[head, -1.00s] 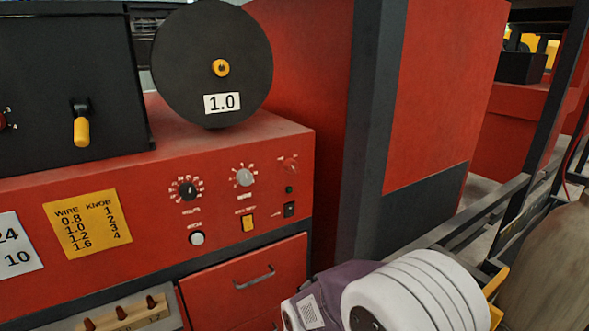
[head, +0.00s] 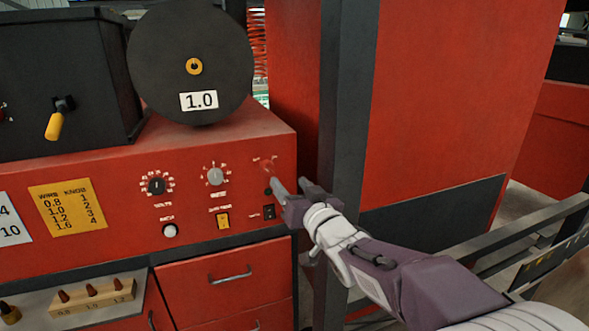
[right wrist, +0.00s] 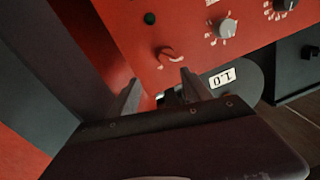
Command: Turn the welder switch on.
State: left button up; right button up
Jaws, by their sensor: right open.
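The red welder panel (head: 120,200) fills the left of the head view. A small red rotary switch (head: 267,166) sits at its upper right; it also shows in the right wrist view (right wrist: 170,55). My right gripper (head: 289,183) is open and empty in front of the panel's right end. In the right wrist view its fingers (right wrist: 160,90) point toward the red switch, with no contact seen. My left gripper is out of view.
A black dial (head: 157,186), a grey knob (head: 215,176) and a white button (head: 170,230) share the panel. A black wire spool (head: 160,65) stands above. A dark post (head: 345,120) rises right of the panel, close to my right arm. Drawers (head: 225,273) lie below.

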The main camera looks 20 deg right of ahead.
aim_at(270, 171)
jog(key=w+p, duration=0.1)
jog(key=w, duration=0.2)
jog(key=w+a+p, duration=0.1)
jog(key=w, duration=0.2)
jog(key=w+a+p, duration=0.1)
jog(key=w, duration=0.2)
jog(key=shift+w+a+f, duration=0.1)
jog(key=shift+w+a, duration=0.1)
jog(key=shift+w, duration=0.05)
jog(key=shift+w+a, duration=0.1)
jog(key=shift+a, duration=0.25)
jog(key=shift+d, duration=0.25)
jog(key=c, duration=1)
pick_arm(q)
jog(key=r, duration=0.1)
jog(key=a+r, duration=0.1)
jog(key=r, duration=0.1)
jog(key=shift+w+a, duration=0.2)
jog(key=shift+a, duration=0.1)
pick_arm(e)
jog(key=shift+a, duration=0.1)
grip_shut()
